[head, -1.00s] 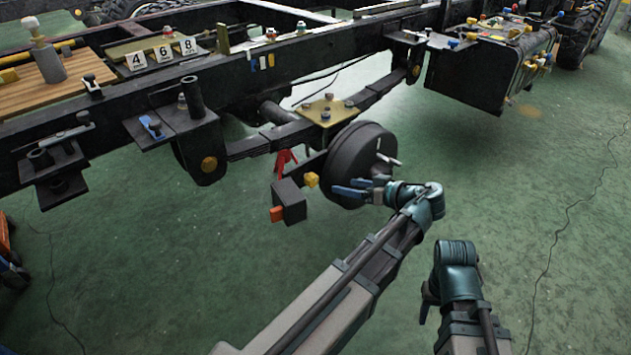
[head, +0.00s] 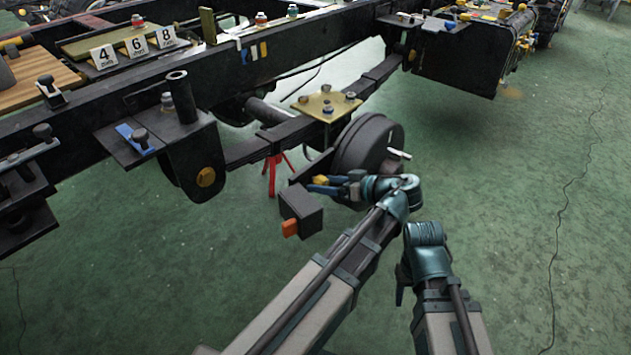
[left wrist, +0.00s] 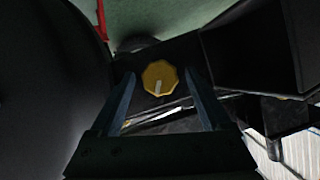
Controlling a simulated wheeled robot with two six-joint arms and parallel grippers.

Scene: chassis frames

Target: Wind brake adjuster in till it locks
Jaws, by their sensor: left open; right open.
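The brake adjuster is a yellow faceted knob (head: 320,180) beside the round black brake drum (head: 366,146). In the left wrist view the knob (left wrist: 159,78) shows a pale mark and lies between the tips of my blue fingers, with a gap on each side. My left gripper (head: 325,187) is open at the knob, its fingers pointing left in the head view; I cannot tell whether the tips reach fully around it. My right gripper (head: 400,284) is low, apart from the axle; its fingers are mostly hidden by its wrist.
A black box with an orange block (head: 290,228) hangs just below the knob. A red stand (head: 272,172) is behind it. The black chassis rail (head: 240,68) and a gold plate (head: 326,105) lie above. Green floor at right is free.

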